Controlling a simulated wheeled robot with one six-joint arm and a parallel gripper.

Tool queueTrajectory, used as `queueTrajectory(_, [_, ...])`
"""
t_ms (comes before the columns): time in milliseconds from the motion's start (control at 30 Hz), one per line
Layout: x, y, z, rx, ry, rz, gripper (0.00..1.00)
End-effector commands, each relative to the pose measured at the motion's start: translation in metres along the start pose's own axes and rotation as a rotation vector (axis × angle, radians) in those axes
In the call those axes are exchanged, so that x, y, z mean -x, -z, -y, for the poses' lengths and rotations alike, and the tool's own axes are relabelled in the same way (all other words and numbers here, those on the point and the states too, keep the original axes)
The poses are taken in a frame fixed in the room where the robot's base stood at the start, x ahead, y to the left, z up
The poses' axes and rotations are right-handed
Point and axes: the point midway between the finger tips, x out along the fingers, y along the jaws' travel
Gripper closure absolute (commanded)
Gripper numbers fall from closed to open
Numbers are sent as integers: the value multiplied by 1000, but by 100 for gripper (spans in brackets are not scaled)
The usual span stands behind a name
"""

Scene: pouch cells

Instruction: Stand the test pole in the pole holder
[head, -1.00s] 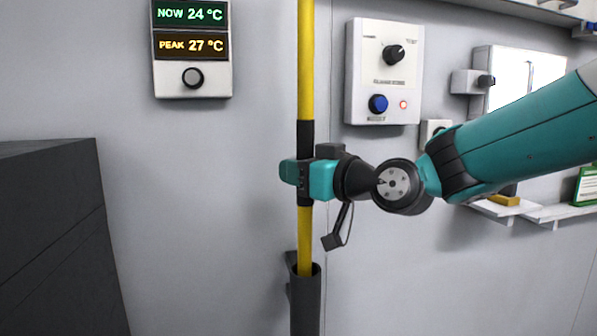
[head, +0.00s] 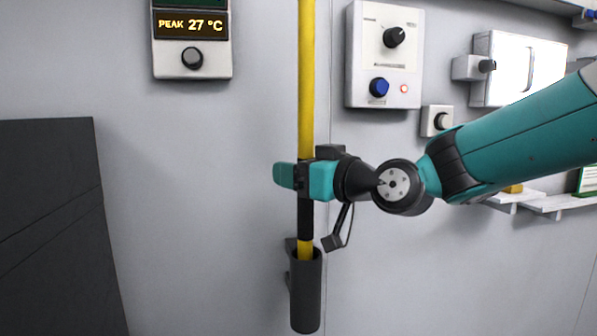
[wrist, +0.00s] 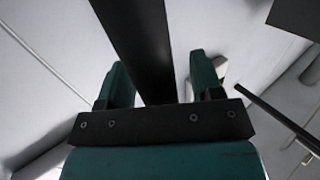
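The yellow test pole (head: 306,90) stands upright, with a black sleeve partway down; its top is out of frame. Its lower end is inside the dark tubular pole holder (head: 306,300) on the wall, so the bottom tip is hidden. My gripper (head: 302,177) is around the black sleeve, a little above the holder's mouth. In the wrist view, the dark sleeve (wrist: 145,40) passes between the two teal fingers of my gripper (wrist: 158,70), with gaps beside it. The gripper is open.
A dark cabinet (head: 50,220) stands at the left. On the wall are a temperature display (head: 192,45), a panel with knob and blue button (head: 384,60), and a small knob box (head: 437,120). Shelves (head: 545,203) lie behind my arm at the right.

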Motion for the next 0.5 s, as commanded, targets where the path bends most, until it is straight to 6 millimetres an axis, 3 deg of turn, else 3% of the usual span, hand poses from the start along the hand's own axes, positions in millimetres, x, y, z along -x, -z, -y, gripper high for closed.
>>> queueTrajectory(300, [4,-2,-1,0,-1,2,40])
queueTrajectory(500, [36,-4,-1,1,-4,-2,40])
